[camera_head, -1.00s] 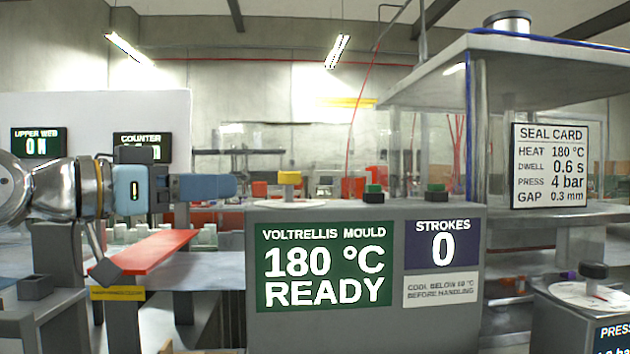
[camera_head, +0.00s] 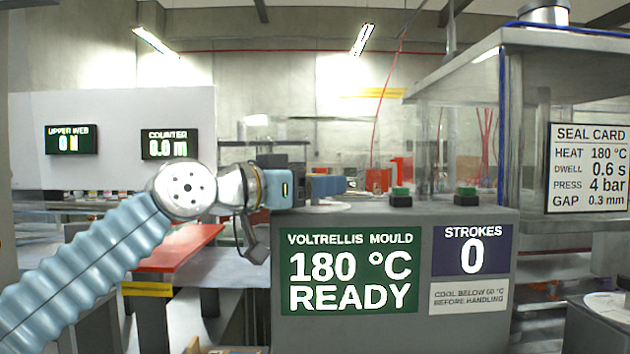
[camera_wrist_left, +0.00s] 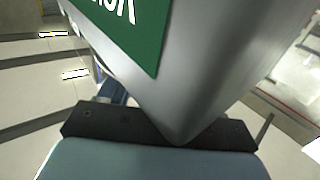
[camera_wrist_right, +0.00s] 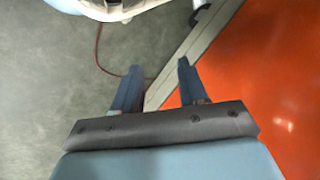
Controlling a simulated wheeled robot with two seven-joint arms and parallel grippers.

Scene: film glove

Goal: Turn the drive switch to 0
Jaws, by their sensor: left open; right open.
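A white dial plate (camera_head: 335,207) lies on top of the grey mould cabinet; I cannot read its markings, and the yellow knob seen on it earlier is hidden behind my left gripper. I cannot confirm that this is the drive switch. My left gripper (camera_head: 328,186) is open, its blue fingers level over the dial, pointing right; whether they touch the knob is hidden. In the left wrist view a blue finger (camera_wrist_left: 112,90) shows partly behind the cabinet's corner. My right gripper (camera_wrist_right: 160,68) is open and empty in its own wrist view, above the floor and an orange surface.
The grey cabinet (camera_head: 350,335) carries a green "180 °C READY" panel (camera_head: 349,270). Another white plate (camera_head: 612,307) is at the right edge.

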